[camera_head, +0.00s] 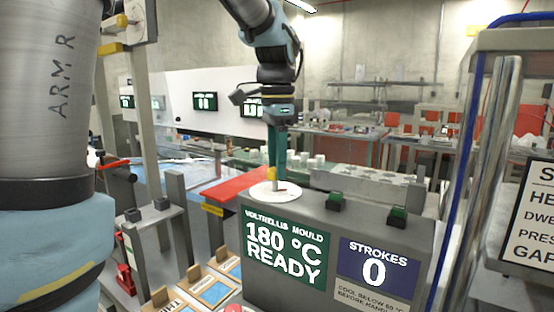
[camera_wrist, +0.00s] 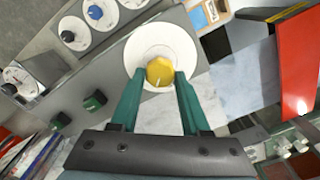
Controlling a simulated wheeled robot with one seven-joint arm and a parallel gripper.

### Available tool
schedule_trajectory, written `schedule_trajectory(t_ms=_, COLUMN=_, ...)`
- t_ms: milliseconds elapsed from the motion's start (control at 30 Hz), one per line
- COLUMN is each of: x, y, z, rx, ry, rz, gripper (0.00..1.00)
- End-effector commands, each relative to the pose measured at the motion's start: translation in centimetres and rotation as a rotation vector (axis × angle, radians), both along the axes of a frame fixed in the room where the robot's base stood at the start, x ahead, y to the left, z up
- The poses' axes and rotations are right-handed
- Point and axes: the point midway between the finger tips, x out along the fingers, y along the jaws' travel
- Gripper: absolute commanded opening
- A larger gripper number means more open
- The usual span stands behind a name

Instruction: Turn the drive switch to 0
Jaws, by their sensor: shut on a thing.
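A yellow knob (camera_wrist: 160,72) sits on a white round dial (camera_wrist: 184,42), which also shows on top of the grey mould console (camera_head: 262,192) in the head view. The green fingers of my gripper (camera_wrist: 160,82) are closed around the sides of the knob. A pale mark on the knob points toward the bottom of the wrist view. In the head view my gripper (camera_head: 277,172) reaches straight down onto the dial and hides most of the knob. I cannot read any marks on the dial, so which setting the knob is on cannot be told.
Two green buttons, one left (camera_head: 335,201) and one right (camera_head: 397,215), stand on the console top. The console signs read "180 °C READY" and "STROKES 0". Other dials with blue (camera_wrist: 95,12) and black (camera_wrist: 67,36) knobs lie nearby. A red panel (camera_head: 238,182) is behind the console.

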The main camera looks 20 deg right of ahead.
Motion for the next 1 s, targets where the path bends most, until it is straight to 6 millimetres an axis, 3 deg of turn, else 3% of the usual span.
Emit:
schedule_trajectory(t_ms=600, x=0.21, y=0.10, z=0.09, rx=0.000, ry=-0.001, rz=0.570, gripper=0.00)
schedule_trajectory(t_ms=1000, x=0.22, y=0.12, z=0.05, rx=0.000, ry=0.000, rz=0.804, gripper=0.00)
